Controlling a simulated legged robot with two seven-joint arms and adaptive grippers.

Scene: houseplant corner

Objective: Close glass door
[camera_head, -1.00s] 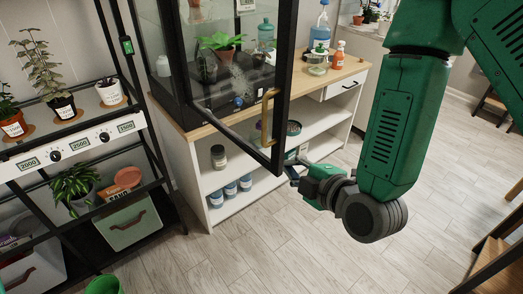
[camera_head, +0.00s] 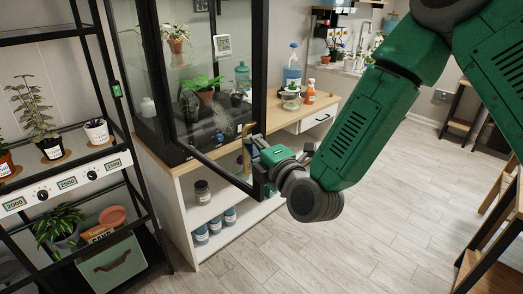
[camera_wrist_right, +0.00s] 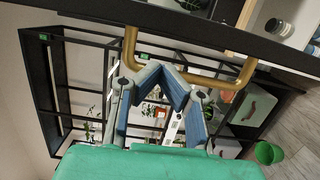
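The glass door (camera_head: 259,70) of the black-framed cabinet stands ajar in the head view, its lower free corner swung out past the worktop edge. Its brass handle (camera_head: 246,157) is low on the free edge. My right gripper (camera_head: 266,155) is right beside the handle, on the door's right side. In the right wrist view, the handle (camera_wrist_right: 240,78) runs across beyond my right fingertips (camera_wrist_right: 163,75). My left gripper is out of view.
The glass cabinet with plants stands on a white shelf unit (camera_head: 180,215) with a wooden top. A black plant rack (camera_head: 120,130) stands at the left.

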